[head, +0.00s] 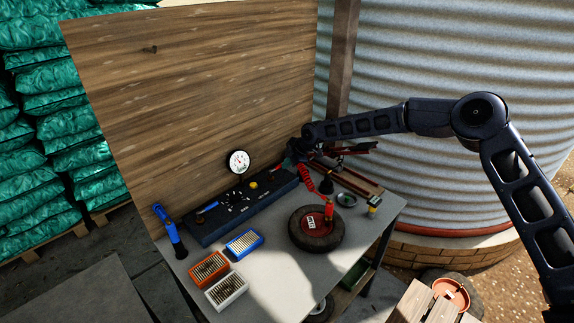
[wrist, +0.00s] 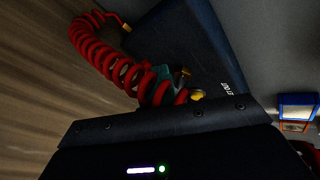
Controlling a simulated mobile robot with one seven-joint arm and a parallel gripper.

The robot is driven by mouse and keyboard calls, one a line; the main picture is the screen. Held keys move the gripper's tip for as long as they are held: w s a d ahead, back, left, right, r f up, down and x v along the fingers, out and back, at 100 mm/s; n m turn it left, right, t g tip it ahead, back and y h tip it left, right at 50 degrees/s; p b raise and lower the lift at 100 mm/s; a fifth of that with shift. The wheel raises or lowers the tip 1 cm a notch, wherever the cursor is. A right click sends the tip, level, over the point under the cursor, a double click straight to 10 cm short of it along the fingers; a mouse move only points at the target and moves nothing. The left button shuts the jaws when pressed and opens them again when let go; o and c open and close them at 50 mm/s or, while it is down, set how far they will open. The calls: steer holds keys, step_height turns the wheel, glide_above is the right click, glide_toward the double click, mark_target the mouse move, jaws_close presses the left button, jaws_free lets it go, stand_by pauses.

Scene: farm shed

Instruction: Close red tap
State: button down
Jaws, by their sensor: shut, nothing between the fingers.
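A dark blue manifold panel (head: 236,209) lies along the back of the workbench, with a dial gauge (head: 238,162) above it and a blue lever (head: 207,208) and yellow knob (head: 253,185) on it. My gripper (head: 291,157) is shut and empty at the panel's right end, close to the wooden wall. A small red patch at that end may be the red tap; my gripper partly covers it, and its position cannot be told. In the wrist view the panel (wrist: 190,50) shows beside a teal fitting (wrist: 162,76), and no red lever is clear.
A red coiled hose (head: 306,179) hangs close beside my gripper and also crosses the wrist view (wrist: 97,46). A small wheel (head: 315,240), a blue-handled tool (head: 168,232) and several small boxes, one orange (head: 209,269), stand on the bench. Its front middle is clear.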

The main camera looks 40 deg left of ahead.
stand_by(0.4)
steer(key=shift+d+r, duration=0.15)
steer(key=shift+d, duration=0.5)
steer(key=w+d+f+v, duration=0.1)
steer(key=v, duration=1)
steer(key=shift+w+r, duration=0.25)
steer(key=shift+r, duration=0.1)
steer(key=shift+d, duration=0.1)
